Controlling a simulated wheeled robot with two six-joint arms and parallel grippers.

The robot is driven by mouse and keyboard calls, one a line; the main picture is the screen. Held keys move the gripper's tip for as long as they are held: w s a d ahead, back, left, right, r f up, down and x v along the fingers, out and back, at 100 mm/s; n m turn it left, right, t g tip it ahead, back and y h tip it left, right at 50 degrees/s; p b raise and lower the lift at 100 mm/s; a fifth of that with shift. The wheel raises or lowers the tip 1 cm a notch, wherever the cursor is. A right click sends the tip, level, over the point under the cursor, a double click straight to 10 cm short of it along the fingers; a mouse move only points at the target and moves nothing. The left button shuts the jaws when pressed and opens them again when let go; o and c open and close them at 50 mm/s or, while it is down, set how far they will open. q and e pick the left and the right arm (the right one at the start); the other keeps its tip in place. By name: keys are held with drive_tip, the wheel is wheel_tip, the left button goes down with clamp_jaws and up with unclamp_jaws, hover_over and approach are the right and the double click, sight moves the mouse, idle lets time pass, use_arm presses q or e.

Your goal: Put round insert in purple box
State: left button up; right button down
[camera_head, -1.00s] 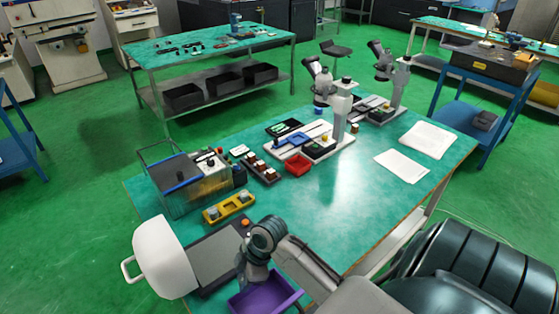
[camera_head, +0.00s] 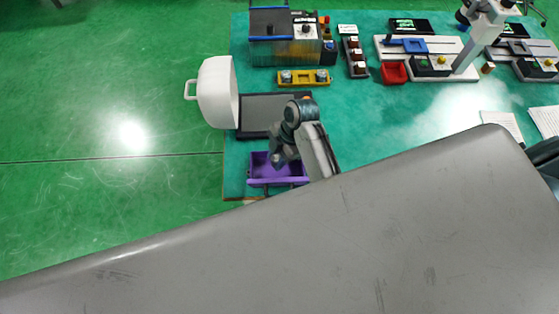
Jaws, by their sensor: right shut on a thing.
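The purple box (camera_head: 262,171) is an open tray near the left end of the teal table, at its front edge. My right gripper (camera_head: 277,165) points down over the box, at its middle. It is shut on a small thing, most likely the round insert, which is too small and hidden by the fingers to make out. My left gripper is not in view.
A yellow holder (camera_head: 303,78) with two round metallic pieces, a glass-walled machine (camera_head: 271,51) and a red tray (camera_head: 393,73) stand farther back.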

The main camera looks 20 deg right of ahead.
drive_tip(key=shift+f, duration=0.8)
wheel_tip(320, 180, down, 3)
drive_tip(key=shift+d+f+p, duration=0.15)
drive_tip(key=shift+p, duration=0.55)
drive_tip(key=shift+f, duration=0.25)
drive_tip(key=shift+f, duration=0.15)
drive_tip(key=c, duration=1)
unclamp_jaws()
